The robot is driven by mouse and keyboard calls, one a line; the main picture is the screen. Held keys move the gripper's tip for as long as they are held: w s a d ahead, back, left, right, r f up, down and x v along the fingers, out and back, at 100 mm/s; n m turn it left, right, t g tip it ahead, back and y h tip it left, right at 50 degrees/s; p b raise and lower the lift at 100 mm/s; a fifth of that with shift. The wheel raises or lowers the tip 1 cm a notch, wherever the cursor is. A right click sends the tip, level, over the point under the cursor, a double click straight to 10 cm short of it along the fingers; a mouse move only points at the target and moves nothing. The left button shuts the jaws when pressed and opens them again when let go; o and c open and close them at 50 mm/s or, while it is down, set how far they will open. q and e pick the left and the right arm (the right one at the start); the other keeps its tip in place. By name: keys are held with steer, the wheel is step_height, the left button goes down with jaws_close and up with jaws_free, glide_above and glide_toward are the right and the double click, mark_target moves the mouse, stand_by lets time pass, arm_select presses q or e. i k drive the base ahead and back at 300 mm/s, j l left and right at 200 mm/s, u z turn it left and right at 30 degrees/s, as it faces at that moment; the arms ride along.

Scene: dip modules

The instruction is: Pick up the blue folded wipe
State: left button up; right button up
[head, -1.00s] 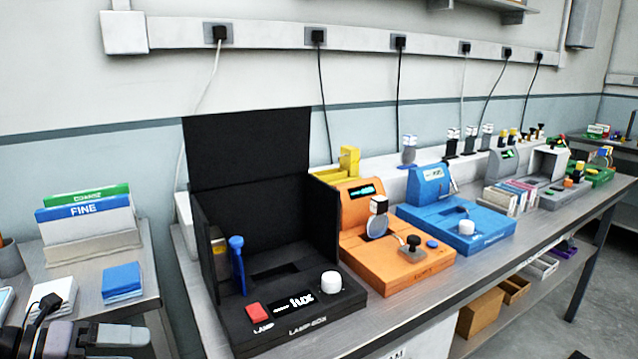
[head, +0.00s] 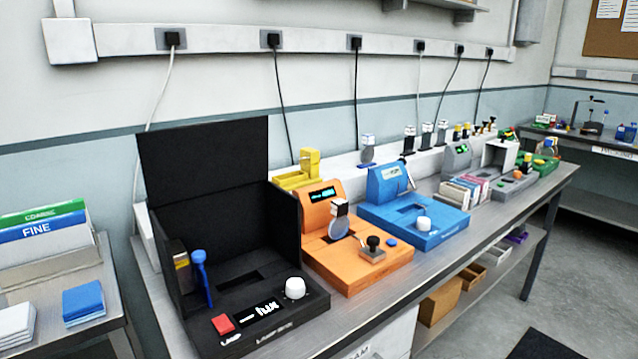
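The blue folded wipe (head: 83,299) lies as a small stack on the metal side table at the lower left of the head view. It is flat, with its sides showing and nothing on top of it. A white folded stack (head: 15,325) lies to its left, partly cut off by the frame edge. Neither of my grippers shows in the head view now.
A rack with blue FINE and green folders (head: 40,230) stands behind the wipe. The black lamp box (head: 255,310) stands on the long bench to the right, with a gap between the tables. Orange (head: 370,265) and blue (head: 425,225) devices follow along the bench.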

mark_target(82, 304)
steer(key=u, duration=1.35)
